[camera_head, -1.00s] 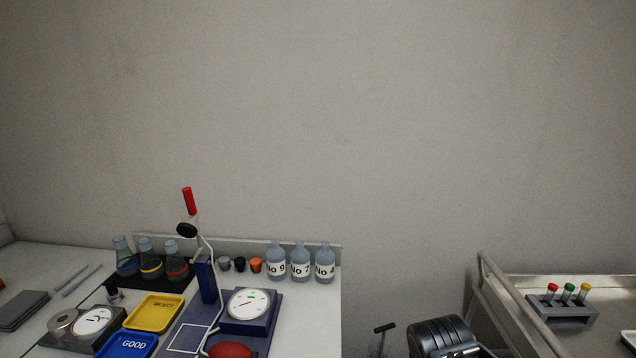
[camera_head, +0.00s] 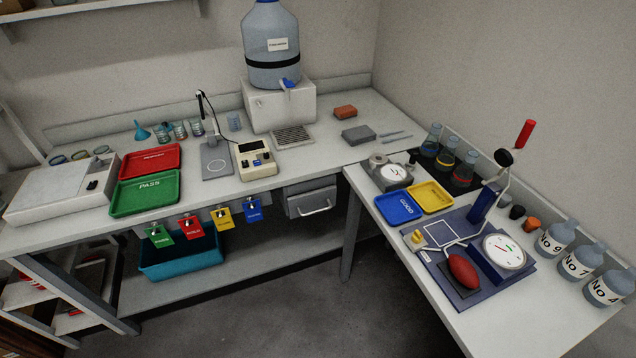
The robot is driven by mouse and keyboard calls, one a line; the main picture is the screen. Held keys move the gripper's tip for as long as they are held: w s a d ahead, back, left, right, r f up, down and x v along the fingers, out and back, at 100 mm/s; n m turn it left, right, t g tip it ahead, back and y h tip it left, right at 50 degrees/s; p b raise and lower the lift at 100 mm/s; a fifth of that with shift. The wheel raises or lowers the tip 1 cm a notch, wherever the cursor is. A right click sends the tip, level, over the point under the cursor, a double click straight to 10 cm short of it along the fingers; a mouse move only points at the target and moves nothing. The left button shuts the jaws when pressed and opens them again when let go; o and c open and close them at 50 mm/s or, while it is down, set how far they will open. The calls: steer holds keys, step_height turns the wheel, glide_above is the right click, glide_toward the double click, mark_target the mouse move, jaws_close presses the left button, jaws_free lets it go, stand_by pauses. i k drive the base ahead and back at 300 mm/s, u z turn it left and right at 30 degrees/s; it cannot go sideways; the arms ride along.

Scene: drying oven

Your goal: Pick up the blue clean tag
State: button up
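Several coloured tags hang in a row on the front edge of the left bench. The blue tag (camera_head: 254,212) is at the right end of the row. To its left hang a yellow tag (camera_head: 223,217), a red tag (camera_head: 190,228) and a green tag (camera_head: 159,237). Print on the tags is too small to read surely. The blue tag hangs in the open, just left of a grey drawer under the bench. My gripper is not in view.
A teal bin (camera_head: 181,262) stands on the lower shelf below the tags. The grey drawer (camera_head: 311,199) has a protruding handle. The right bench (camera_head: 462,318) carries a dial gauge stand and bottles. The floor (camera_head: 330,300) between the benches is clear.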

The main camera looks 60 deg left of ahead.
mark_target(253, 215)
steer(key=k, duration=0.5)
steer(key=u, duration=1.25)
steer(key=i, duration=0.45)
steer(key=u, duration=2.8)
steer(key=i, duration=2.15)
steer(key=z, duration=1.85)
